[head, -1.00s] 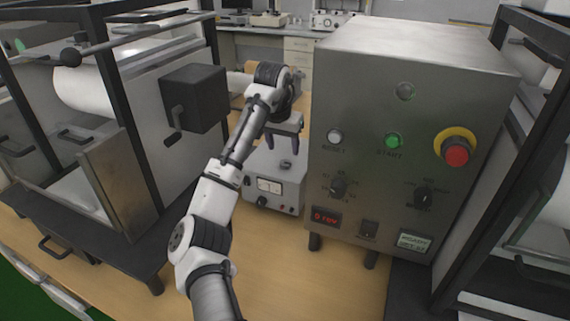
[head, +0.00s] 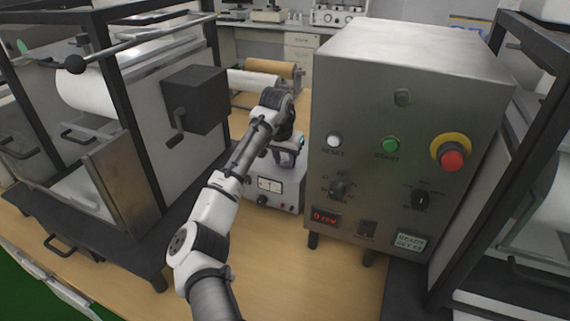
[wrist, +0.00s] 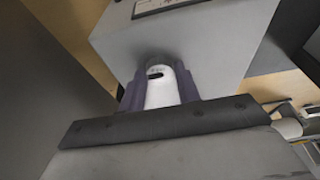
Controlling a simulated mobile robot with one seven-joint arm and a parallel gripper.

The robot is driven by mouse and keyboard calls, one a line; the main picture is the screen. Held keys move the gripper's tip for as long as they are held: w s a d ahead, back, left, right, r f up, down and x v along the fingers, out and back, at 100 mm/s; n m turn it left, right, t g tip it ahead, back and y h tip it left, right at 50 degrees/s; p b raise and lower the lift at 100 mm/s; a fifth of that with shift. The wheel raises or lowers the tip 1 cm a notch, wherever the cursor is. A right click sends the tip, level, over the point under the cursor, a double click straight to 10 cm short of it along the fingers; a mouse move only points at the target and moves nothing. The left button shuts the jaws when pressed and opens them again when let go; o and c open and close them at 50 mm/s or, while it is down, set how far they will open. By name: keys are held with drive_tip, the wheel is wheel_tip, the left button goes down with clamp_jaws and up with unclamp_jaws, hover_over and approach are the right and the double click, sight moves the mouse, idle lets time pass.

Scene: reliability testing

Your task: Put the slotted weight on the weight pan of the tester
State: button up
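My gripper (head: 285,158) is low over the grey meter box (head: 262,203), its fingers pointing down. In the wrist view, the two dark purple fingers of my gripper (wrist: 160,96) stand on either side of a pale, rounded piece with a short dark slot (wrist: 160,88), which looks like the slotted weight on the meter box top (wrist: 215,45). The fingers are very close to its sides; whether they press on it cannot be told. In the head view, my gripper hides the piece. I cannot make out a weight pan.
A steel control cabinet (head: 370,100) with buttons, knobs and a red stop button (head: 452,160) stands close on the right. A black-framed machine with a dark crank box (head: 195,100) stands on the left. Bare wooden bench (head: 275,260) shows in front of the meter box.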

drive_tip(key=c, duration=0.6)
drive_tip(key=shift+c, duration=0.2)
drive_tip(key=shift+r, duration=0.15)
